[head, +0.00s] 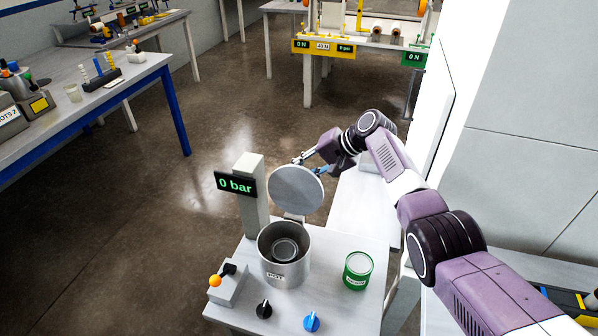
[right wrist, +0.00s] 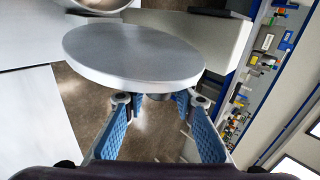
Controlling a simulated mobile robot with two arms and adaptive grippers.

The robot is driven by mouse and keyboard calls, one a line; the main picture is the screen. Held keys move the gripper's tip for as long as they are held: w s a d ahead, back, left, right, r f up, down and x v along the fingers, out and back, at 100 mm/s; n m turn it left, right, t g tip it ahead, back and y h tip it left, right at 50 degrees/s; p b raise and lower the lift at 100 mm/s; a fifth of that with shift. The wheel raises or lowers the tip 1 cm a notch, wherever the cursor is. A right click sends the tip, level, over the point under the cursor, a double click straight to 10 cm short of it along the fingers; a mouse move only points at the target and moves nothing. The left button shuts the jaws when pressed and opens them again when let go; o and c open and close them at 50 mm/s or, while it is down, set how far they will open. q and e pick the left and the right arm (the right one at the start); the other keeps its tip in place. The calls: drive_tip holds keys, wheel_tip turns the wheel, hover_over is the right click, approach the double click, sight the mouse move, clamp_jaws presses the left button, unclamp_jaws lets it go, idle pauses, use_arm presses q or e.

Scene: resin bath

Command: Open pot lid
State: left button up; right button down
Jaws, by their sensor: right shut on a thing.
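The pot (head: 270,262) is a grey metal cylinder labelled POT, standing open on a white table, with a dark round thing inside. Its round grey lid (head: 295,190) stands raised and tilted up at the pot's back edge. The lid (right wrist: 132,52) also fills the upper middle of the right wrist view. My right gripper (head: 309,166) is at the lid's upper, far side. Its blue-padded fingers (right wrist: 160,103) are shut on the lid, though the exact contact is partly hidden by the lid. My left gripper is not in view.
A post with a "0 bar" display (head: 236,185) stands behind the pot. A lever box with an orange knob (head: 229,284), a black knob (head: 264,308), a blue knob (head: 312,321) and a green can (head: 357,276) are around the pot. A white wall is at right.

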drive_tip(key=shift+w, duration=0.1)
drive_tip(key=c, duration=1.6)
unclamp_jaws()
drive_tip(key=shift+f, duration=0.15)
drive_tip(key=v, duration=1.2)
drive_tip(key=shift+w, duration=0.1)
